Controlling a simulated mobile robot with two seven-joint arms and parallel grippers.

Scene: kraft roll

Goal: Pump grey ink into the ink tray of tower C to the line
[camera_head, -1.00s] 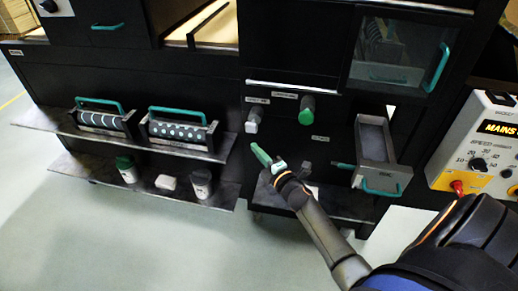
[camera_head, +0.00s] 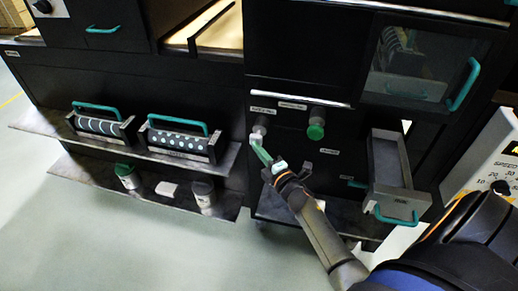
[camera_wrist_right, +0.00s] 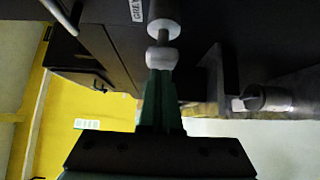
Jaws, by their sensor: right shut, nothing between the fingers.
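My right gripper (camera_head: 258,148) is shut and empty, its green fingers pointing up at the grey pump knob (camera_head: 261,127) on the dark press front. In the right wrist view the fingertips (camera_wrist_right: 160,72) meet or nearly meet the pale end of the knob (camera_wrist_right: 163,56); contact is hard to tell. A label beside it (camera_wrist_right: 138,10) seems to read GREY. The ink tray (camera_head: 388,160) is pulled out to the right, with a teal handle (camera_head: 396,215) on its front. Its ink level and line cannot be made out. My left gripper is not in view.
A green knob (camera_head: 316,127) sits right of the grey one. Two rollers with teal handles (camera_head: 98,122) (camera_head: 180,138) rest on the left shelf, jars (camera_head: 127,175) on the shelf below. A control box (camera_head: 500,160) stands at the right edge.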

